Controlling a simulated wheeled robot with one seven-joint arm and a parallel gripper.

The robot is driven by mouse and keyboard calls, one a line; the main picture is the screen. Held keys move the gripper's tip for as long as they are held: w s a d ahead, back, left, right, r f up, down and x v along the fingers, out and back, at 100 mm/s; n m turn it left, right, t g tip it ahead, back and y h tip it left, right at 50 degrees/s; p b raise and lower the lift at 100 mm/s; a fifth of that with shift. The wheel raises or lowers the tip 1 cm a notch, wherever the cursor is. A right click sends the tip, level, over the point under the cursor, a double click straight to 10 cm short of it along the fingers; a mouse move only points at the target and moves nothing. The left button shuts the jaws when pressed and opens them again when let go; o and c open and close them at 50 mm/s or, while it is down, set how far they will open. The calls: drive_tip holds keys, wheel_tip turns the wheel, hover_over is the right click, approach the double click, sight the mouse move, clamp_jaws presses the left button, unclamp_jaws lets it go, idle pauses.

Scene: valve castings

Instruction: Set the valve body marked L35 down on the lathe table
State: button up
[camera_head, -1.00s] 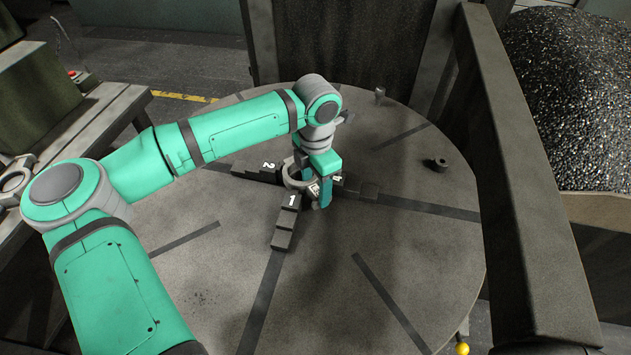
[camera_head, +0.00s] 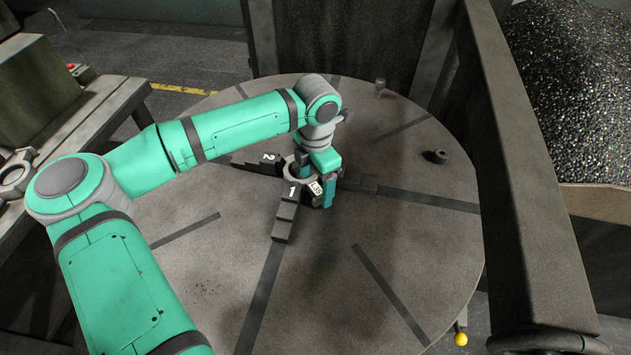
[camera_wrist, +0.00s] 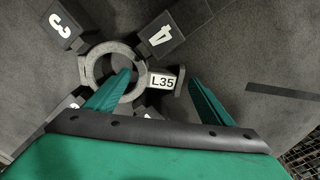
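The grey ring-shaped valve body (camera_head: 290,173), tagged L35, is at the middle of the round lathe table (camera_head: 200,270), among its numbered jaws. In the wrist view my gripper (camera_wrist: 160,77) has one finger over the bore and one outside the tagged flange. Slim gaps seem to separate them from the metal. The valve body's underside is hidden.
Stepped jaws marked 1 (camera_head: 285,215), 2 (camera_head: 258,160), 3 (camera_wrist: 58,25) and 4 (camera_wrist: 162,35) surround the valve body. A small dark nut-like part (camera_head: 435,157) and a peg (camera_head: 380,84) stand on the table. A thick post (camera_head: 530,190) rises at right.

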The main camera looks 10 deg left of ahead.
drive_tip(key=shift+f, duration=0.1)
wheel_tip(320, 180, up, 11)
idle(0.5)
idle(0.7)
